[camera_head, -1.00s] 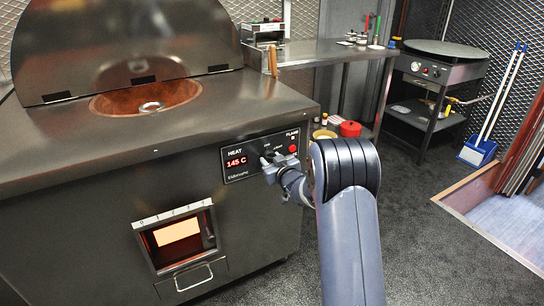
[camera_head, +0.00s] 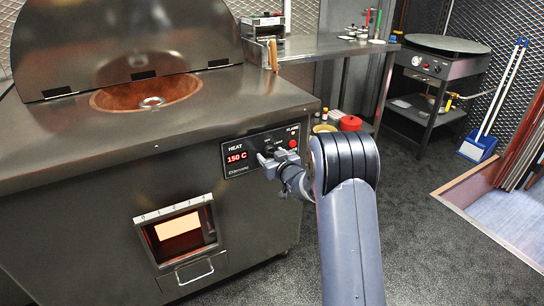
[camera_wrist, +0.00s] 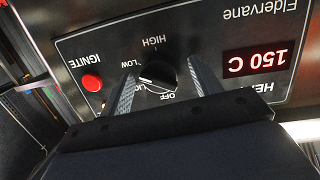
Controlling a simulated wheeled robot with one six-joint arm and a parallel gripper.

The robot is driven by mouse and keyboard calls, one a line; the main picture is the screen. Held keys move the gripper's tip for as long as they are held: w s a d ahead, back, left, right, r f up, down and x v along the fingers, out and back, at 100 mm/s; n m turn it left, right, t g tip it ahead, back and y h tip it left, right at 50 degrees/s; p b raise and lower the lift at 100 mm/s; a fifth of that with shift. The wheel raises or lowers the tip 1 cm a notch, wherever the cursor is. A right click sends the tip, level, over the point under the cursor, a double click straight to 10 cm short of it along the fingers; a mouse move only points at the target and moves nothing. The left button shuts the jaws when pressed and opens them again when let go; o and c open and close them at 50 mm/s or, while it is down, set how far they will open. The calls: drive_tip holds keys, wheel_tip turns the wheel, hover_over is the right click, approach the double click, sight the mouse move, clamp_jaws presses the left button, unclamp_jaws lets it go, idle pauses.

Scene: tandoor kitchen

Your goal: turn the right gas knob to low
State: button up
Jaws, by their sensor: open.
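A round black gas knob (camera_wrist: 158,72) sits on the dark control panel (camera_wrist: 215,25) of the tandoor oven (camera_head: 90,215). The wrist view shows the panel upside down, with HIGH, LOW and OFF printed around the knob. A pale mark shows on the knob's lower left, on the side between LOW and OFF; its exact setting is hard to read. My gripper (camera_wrist: 164,58) is open, with one finger on each side of the knob; I cannot tell whether they touch it. In the head view my gripper (camera_head: 270,163) is at the panel and covers the knob. No second knob shows on this panel.
A red IGNITE button (camera_wrist: 92,83) is close beside one finger. The red display (camera_wrist: 262,62) reads 150 C. A lit window (camera_head: 178,232) is below the panel. A steel side table (camera_head: 330,48) and a griddle stand (camera_head: 440,70) are behind; open floor lies right.

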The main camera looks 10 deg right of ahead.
drive_tip(key=shift+s, duration=0.1)
drive_tip(key=v, duration=1)
drive_tip(key=shift+s+p, duration=0.25)
drive_tip(key=shift+p, duration=0.1)
drive_tip(key=shift+w+d, duration=0.1)
drive_tip(key=x, duration=1)
drive_tip(key=shift+w+b, duration=0.35)
drive_tip(key=shift+b, duration=0.05)
drive_tip(key=shift+s, duration=0.1)
